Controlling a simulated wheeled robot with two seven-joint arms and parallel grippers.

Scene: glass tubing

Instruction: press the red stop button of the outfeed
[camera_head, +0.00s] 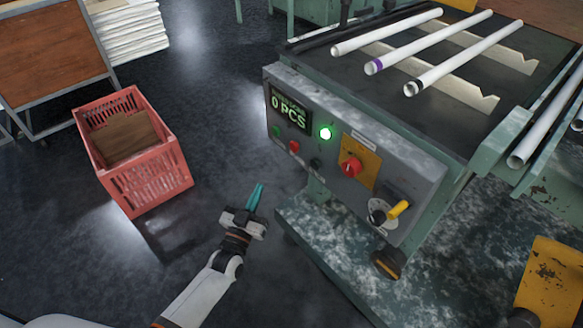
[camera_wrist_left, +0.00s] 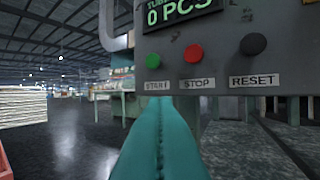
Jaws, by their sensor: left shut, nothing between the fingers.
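The red stop button (camera_head: 294,146) is on the grey control panel (camera_head: 345,130) of the outfeed, between the green start button (camera_head: 277,132) and the black reset button (camera_head: 315,163). In the left wrist view the red stop button (camera_wrist_left: 193,54) sits above a STOP label. My left gripper (camera_head: 256,197) is shut and empty, with teal fingers, in front of the panel and apart from it, below and left of the buttons. In the left wrist view its fingers (camera_wrist_left: 162,135) point toward the panel, below the red button. My right gripper is not in view.
Glass tubes (camera_head: 430,42) lie on the outfeed above. A red crate (camera_head: 150,184) stands on the floor at left.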

